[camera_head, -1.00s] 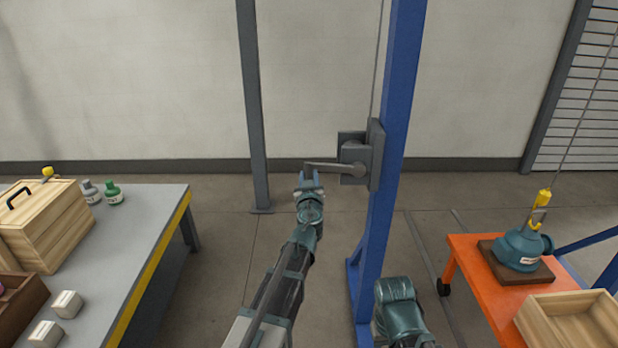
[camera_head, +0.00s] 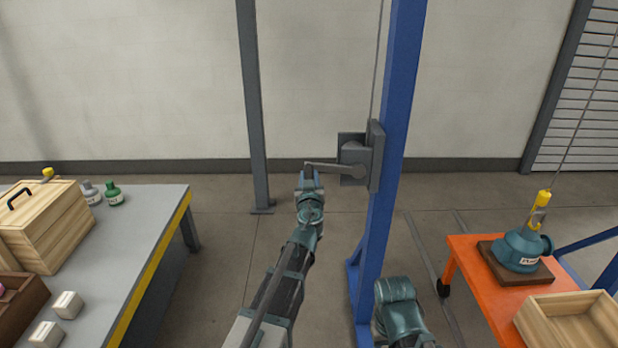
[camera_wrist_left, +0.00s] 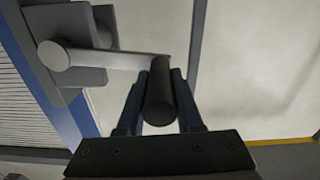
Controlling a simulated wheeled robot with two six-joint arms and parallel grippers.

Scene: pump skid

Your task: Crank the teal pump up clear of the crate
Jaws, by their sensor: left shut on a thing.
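The winch (camera_head: 361,158) is a grey box on the blue post, with a crank arm (camera_head: 332,166) pointing left. My left gripper (camera_head: 309,181) is shut on the crank handle at the arm's outer end. In the left wrist view the dark round crank handle (camera_wrist_left: 160,95) sits between the two fingers. The teal pump (camera_head: 520,248) stands upright on a dark wooden base on the orange cart at the right. A yellow hook (camera_head: 541,204) on a cable is at the pump's top. My right gripper is out of view; only part of that arm shows at the bottom.
An open wooden crate (camera_head: 572,320) stands on the orange cart (camera_head: 468,262) in front of the pump. The blue post (camera_head: 391,170) rises beside my left gripper, and a grey post (camera_head: 254,110) stands behind. A grey workbench (camera_head: 125,250) with boxes and bottles is at the left.

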